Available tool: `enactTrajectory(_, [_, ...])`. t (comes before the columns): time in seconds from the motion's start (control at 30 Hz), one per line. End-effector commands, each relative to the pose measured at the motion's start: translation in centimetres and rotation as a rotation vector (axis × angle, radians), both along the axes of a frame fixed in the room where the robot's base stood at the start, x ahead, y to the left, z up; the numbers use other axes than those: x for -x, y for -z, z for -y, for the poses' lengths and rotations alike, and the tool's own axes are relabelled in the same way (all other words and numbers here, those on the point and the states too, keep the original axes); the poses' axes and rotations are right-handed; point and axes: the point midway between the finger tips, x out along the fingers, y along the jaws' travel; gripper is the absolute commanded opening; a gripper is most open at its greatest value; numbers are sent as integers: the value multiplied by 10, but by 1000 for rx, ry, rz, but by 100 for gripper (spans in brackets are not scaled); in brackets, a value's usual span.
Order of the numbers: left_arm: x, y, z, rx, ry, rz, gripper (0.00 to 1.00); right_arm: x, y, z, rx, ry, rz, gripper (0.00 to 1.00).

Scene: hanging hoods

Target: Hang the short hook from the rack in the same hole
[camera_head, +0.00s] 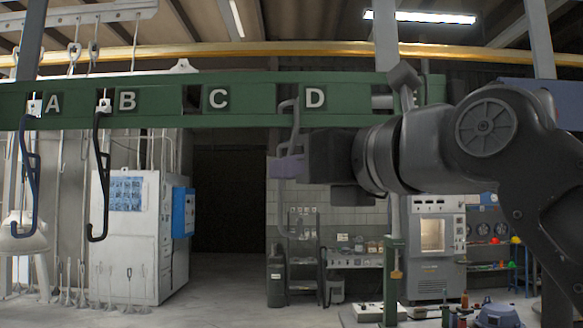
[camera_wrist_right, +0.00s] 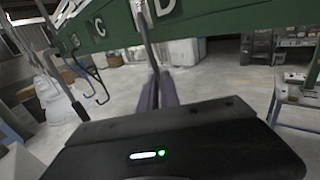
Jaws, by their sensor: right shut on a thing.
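The rack is a green beam (camera_head: 60,121) across the head view, with holes labelled A, B, C and D. My right gripper (camera_head: 286,165) is below the beam by D, its purple-grey fingers shut on a grey hook (camera_head: 295,118). The held hook's bent top is at the beam just left of the letter D; whether it is inside the hole is unclear. In the right wrist view the hook (camera_wrist_right: 145,32) rises from between the fingers (camera_wrist_right: 158,92) towards the beam. A dark blue hook (camera_head: 29,170) hangs at A and a black hook (camera_head: 100,175) at B. Hole C (camera_head: 192,98) is empty.
A white cabinet (camera_head: 130,240) stands behind the rack at left. Shelves (camera_head: 303,235), a grey machine (camera_head: 435,245) and a bench with small items stand behind at right. Open floor (camera_head: 225,280) lies between.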

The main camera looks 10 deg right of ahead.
Motion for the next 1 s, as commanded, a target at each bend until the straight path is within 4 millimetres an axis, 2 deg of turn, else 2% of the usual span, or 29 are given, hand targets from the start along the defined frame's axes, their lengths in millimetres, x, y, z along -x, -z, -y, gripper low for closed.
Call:
enactTrajectory(0.5, [0, 9, 0, 0, 0, 0, 32, 0, 11, 0, 1, 1, 0, 0])
enactTrajectory(0.7, [0, 8, 0, 0, 0, 0, 32, 0, 10, 0, 1, 1, 0, 0])
enactTrajectory(0.73, [0, 8, 0, 0, 0, 0, 32, 0, 10, 0, 1, 1, 0, 8])
enactTrajectory(1.0, [0, 8, 0, 0, 0, 0, 32, 0, 10, 0, 0, 1, 0, 30])
